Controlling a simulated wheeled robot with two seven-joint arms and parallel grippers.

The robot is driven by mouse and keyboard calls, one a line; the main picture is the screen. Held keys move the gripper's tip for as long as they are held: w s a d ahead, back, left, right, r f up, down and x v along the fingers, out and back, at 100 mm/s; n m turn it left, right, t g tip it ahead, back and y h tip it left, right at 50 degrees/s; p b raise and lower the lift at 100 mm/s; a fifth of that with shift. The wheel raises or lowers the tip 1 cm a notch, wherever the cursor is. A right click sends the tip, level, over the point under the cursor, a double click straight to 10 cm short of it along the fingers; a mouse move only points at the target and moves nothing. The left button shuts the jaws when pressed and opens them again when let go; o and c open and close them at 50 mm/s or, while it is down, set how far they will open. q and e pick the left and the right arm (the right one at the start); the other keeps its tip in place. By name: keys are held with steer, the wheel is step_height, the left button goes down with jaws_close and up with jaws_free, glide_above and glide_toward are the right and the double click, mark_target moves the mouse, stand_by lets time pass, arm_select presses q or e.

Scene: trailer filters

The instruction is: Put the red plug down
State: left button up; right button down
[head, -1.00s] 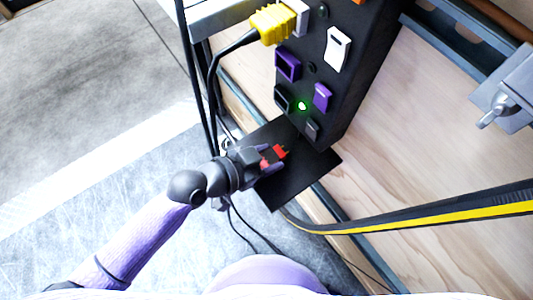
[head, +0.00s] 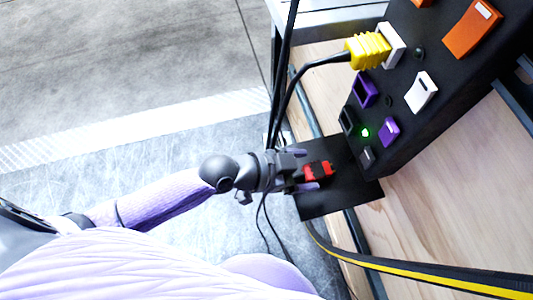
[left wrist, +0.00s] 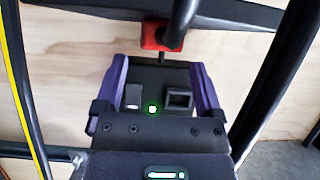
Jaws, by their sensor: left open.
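The red plug (head: 319,171) is at the black plate (head: 345,196) below the socket panel, right at my left gripper's fingers in the head view. In the left wrist view the red plug (left wrist: 160,36) shows beyond the fingertips, with a thick dark cable at it. My left gripper (head: 316,173) is open, its purple fingers apart; they also show in the left wrist view (left wrist: 158,62). I cannot tell whether a finger touches the plug. The plug's underside is hidden. My right gripper is not in view.
The black panel (head: 446,118) stands beside the plate, with a yellow plug (head: 367,50), purple sockets, a white switch (head: 421,92) and a green light (head: 365,132). Black cables hang near my left wrist. A black-and-yellow strap (head: 420,273) crosses the lower right. The floor at left is clear.

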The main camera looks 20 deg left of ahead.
arm_select(q)
steer(key=p+v, duration=0.2)
steer(key=v, duration=0.6)
steer(key=s+a+f+n+g+y, duration=0.1)
steer(key=s+a+f+n+y, duration=0.25)
steer(key=a+f, duration=0.55)
steer(key=s+a+f+n+g+y, duration=0.15)
steer(key=s+a+f+y, duration=0.35)
steer(key=f, duration=0.7)
steer(key=s+f+n+g+y, duration=0.1)
steer(key=s+f+g, duration=0.2)
steer(key=s, duration=1.2)
steer(key=s+f+n+g+y, duration=0.1)
steer(key=s+f+n+g, duration=0.1)
steer(key=s, duration=1.4)
steer(key=shift+s+d+f+g, duration=0.35)
steer(key=shift+f+g, duration=0.5)
steer(key=shift+g, duration=0.4)
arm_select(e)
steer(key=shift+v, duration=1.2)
arm_select(q)
steer(key=shift+y, duration=0.25)
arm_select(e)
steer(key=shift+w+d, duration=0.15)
